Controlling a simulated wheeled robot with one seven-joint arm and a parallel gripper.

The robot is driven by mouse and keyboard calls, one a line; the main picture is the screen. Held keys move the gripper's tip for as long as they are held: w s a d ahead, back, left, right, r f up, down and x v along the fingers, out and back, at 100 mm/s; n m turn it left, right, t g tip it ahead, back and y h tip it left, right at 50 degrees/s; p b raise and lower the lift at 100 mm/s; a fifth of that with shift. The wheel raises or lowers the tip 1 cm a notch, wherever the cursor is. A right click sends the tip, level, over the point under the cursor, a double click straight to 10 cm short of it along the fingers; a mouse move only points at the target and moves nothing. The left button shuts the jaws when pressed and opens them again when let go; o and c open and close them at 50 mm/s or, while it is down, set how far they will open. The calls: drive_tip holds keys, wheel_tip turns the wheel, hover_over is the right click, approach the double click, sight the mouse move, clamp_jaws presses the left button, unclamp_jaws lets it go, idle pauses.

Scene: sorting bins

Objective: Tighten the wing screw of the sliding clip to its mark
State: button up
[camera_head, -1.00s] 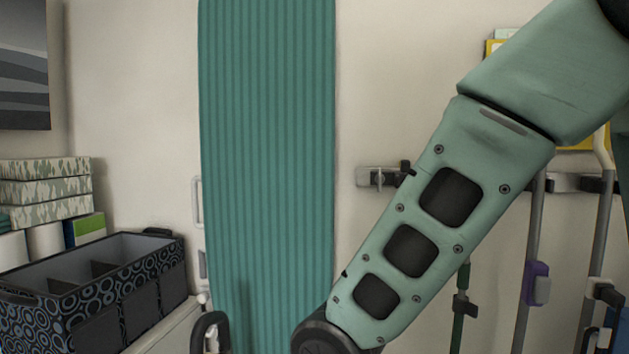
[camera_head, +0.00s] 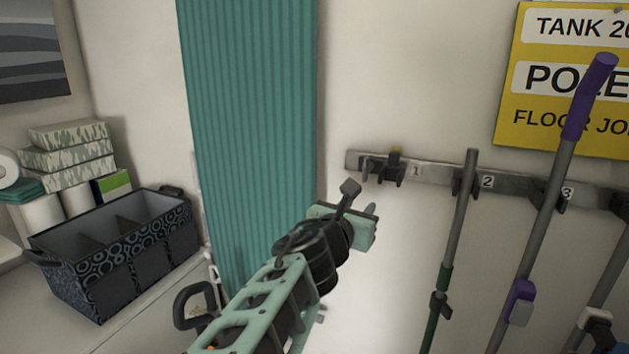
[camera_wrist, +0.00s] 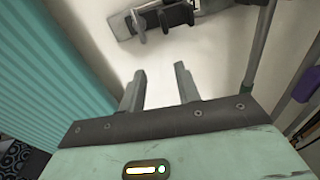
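Poles with grey shafts (camera_head: 460,225) hang from the rail to the right. A yellow sign (camera_head: 560,85) is above them. A teal ribbed panel (camera_head: 250,110) stands close on the left. A patterned bin (camera_head: 125,250) is at lower left. Bare wall surrounds the clip.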

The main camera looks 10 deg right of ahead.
sight(364, 171)
wheel_tip(364, 171, up, 4)
drive_tip(key=a+f+n+t, duration=0.1)
drive_tip(key=a+t, duration=0.1)
drive_tip(key=shift+b+x, duration=0.65)
drive_tip(key=shift+x, duration=3.8)
drive_tip(key=shift+a, duration=0.15)
drive_tip(key=shift+c, duration=0.3)
clamp_jaws()
drive_tip(key=shift+o, duration=0.3)
unclamp_jaws()
